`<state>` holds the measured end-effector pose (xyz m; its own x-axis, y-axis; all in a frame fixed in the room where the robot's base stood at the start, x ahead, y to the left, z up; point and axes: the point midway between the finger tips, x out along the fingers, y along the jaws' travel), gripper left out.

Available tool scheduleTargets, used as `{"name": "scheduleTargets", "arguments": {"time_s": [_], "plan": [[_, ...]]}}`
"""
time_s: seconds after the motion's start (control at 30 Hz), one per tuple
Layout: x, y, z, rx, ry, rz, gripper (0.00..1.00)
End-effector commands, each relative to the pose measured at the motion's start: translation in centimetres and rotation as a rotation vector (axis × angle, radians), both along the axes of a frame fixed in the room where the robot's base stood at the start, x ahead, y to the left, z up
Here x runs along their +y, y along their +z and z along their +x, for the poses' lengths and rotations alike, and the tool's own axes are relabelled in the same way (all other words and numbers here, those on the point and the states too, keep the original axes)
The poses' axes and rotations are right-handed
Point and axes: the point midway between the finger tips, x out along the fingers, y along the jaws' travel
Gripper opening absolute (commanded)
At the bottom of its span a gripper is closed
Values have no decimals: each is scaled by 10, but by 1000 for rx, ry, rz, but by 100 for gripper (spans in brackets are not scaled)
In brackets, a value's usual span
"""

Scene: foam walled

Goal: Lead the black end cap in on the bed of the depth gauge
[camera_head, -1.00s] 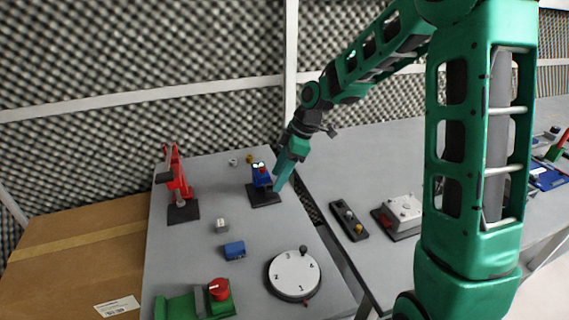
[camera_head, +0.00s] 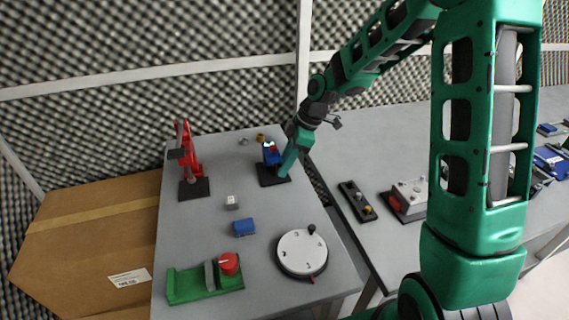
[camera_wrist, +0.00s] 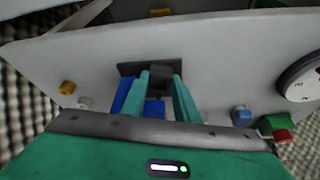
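The depth gauge (camera_head: 270,153) is taken to be the small blue device on a black base plate (camera_head: 272,178) at the far side of the grey table. In the wrist view, blue parts (camera_wrist: 121,98) of it show beside and between my fingers. My gripper (camera_head: 284,173) points down at the gauge's right side. In the wrist view, my two teal fingers (camera_wrist: 161,80) stand on either side of a dark block (camera_wrist: 161,75), which looks like the black end cap, held at the fingertips. Whether the block touches the gauge bed cannot be told. The head view hides it behind the fingers.
A red stand device (camera_head: 187,150) is left of the gauge. A white cube (camera_head: 231,202), a blue block (camera_head: 244,227), a numbered dial (camera_head: 302,253) and a green fixture (camera_head: 205,280) lie nearer. Small yellow and grey pieces sit behind the gauge.

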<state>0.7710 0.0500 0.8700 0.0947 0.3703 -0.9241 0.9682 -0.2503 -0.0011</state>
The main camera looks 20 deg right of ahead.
Motion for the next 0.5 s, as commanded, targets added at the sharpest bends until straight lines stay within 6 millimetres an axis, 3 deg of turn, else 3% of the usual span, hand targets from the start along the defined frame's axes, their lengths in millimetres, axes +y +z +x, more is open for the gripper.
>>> {"name": "scheduleTargets", "arguments": {"time_s": [0.5], "plan": [[21,0,2,-1,2,3,6]]}}
